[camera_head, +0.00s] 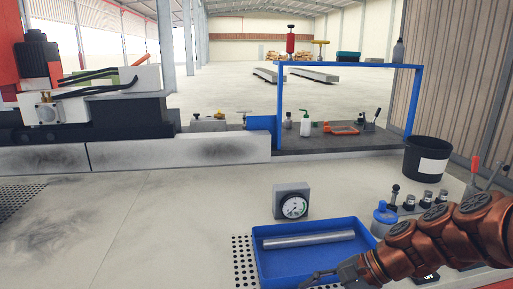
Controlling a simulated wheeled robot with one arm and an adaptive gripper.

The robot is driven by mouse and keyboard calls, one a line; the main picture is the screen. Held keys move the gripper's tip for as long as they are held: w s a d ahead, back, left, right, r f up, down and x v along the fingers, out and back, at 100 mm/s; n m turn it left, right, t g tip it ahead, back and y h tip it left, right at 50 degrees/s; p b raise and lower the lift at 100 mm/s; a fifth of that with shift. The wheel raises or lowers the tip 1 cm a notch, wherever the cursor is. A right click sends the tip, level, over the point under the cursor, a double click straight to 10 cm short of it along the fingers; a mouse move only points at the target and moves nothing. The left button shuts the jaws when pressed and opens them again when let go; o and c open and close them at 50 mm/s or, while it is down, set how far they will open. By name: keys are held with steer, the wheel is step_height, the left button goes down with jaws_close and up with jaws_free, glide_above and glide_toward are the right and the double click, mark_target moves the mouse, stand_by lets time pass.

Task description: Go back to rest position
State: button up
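My gripper (322,278) is at the bottom of the view, at the end of my copper-coloured arm that reaches in from the right. It is dark and sits over the front edge of a blue tray (262,261). Its fingers are small and partly cut off by the frame, so I cannot tell whether they are open or shut. A grey metal bar (308,240) lies in the tray, beyond the gripper and apart from it.
A gauge (293,206) stands behind the tray. A blue-lidded container (384,218) and lever valves (426,199) stand near my arm. A black bucket (427,158) and a blue-framed rack (420,100) stand farther back. The left table surface (150,215) is clear.

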steer(key=s+a+f+n+g+h, duration=0.1)
steer(key=s+f+n+g+h, duration=0.25)
steer(key=s+n, duration=0.45)
steer(key=s+d+f+n+h, duration=0.2)
steer(key=s+d+n+h, duration=0.35)
steer(key=s, duration=0.65)
step_height(320, 180, up, 23)
steer(key=d+m+p, duration=0.1)
steer(key=m+p, duration=0.1)
steer(key=p, duration=1.9)
steer(key=shift+s+d+h+p, duration=0.2)
steer(key=shift+s+h+p, duration=0.1)
